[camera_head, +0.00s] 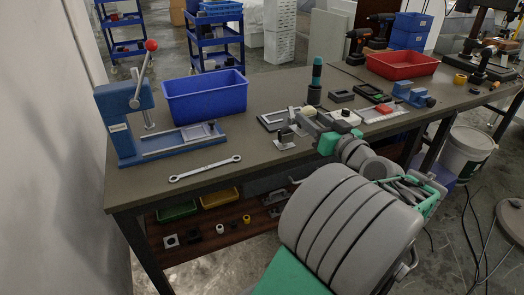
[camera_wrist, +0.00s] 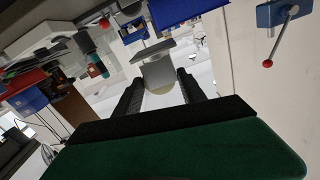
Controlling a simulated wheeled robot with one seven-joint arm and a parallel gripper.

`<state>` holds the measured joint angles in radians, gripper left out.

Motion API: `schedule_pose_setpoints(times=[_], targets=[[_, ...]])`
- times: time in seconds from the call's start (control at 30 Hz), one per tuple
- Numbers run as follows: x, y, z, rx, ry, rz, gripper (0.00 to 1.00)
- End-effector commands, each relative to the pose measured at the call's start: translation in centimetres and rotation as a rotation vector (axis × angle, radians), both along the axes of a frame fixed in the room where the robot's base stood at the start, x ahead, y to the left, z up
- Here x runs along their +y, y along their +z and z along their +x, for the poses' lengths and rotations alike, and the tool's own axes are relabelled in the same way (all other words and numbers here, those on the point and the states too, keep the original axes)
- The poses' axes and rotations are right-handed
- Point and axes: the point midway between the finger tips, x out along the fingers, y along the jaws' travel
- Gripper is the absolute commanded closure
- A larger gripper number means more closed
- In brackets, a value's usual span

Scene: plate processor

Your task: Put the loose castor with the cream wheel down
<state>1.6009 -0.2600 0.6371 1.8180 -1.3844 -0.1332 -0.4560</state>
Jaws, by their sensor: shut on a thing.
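In the wrist view the two black fingers of my gripper (camera_wrist: 160,80) stand either side of the castor (camera_wrist: 157,71). Its grey metal plate points away from my palm. Part of a cream wheel shows between the fingers. In the head view the cream wheel (camera_head: 308,111) shows small at the fingers. I cannot tell whether the castor touches anything below. A small grey metal plate with a bracket (camera_head: 285,141) stands on the bench near my gripper.
The workbench (camera_head: 250,150) has free room in front of the blue bin (camera_head: 205,94). A blue lever press (camera_head: 125,115) and a spanner (camera_head: 205,168) are at left. A teal-handled tool (camera_head: 316,80) stands behind my gripper. A red tray (camera_head: 402,65) is at right.

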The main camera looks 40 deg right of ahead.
Motion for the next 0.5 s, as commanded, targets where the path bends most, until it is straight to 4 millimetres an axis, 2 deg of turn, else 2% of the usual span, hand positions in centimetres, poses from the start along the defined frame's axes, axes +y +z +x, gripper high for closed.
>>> schedule_pose_setpoints(times=[0.17, 0.47, 0.5], targets=[[0.3, -0.5, 1.0, 0.001, 0.003, 0.0, 1.0], [2.6, -4.2, 9.0, 0.0, 0.008, 0.002, 1.0], [2.7, -5.3, 9.8, 0.001, 0.005, 0.004, 1.0]])
